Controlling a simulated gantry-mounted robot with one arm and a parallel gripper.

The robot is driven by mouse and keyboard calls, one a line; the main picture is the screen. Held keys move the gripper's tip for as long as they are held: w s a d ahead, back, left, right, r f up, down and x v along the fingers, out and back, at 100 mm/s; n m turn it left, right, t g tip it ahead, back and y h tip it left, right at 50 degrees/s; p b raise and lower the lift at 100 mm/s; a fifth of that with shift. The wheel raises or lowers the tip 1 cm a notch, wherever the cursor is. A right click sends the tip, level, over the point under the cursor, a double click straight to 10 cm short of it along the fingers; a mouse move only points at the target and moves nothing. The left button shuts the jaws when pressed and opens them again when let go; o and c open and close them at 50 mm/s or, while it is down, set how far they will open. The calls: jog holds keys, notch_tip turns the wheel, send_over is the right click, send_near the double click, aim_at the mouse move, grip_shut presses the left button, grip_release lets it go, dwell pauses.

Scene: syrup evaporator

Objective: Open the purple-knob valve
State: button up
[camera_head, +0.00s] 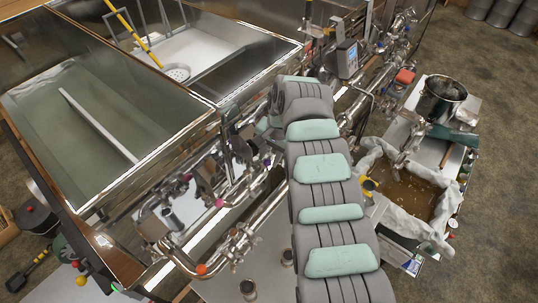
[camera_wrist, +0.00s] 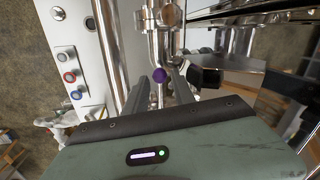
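The purple knob (camera_wrist: 159,75) shows in the wrist view in front of a vertical steel pipe, near the middle of the picture. My gripper (camera_wrist: 160,88) is open; its two dark fingers reach toward the knob, one on each side of it in the picture. I cannot tell whether either finger touches the knob. In the head view my gripper (camera_head: 232,143) is among the steel pipes along the side of the evaporator, partly hidden by my arm. The purple knob cannot be made out for certain there.
Steel pipework with a pink knob (camera_head: 219,203) and an orange knob (camera_head: 201,269) runs beside the evaporator pan (camera_head: 75,130). A panel with several round buttons (camera_wrist: 70,75) stands left in the wrist view. A cart with a cloth-lined basin (camera_head: 448,195) stands right.

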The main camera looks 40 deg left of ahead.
jog(key=shift+f, duration=0.6)
jog(key=shift+a, duration=0.1)
grip_shut()
dwell(1.0)
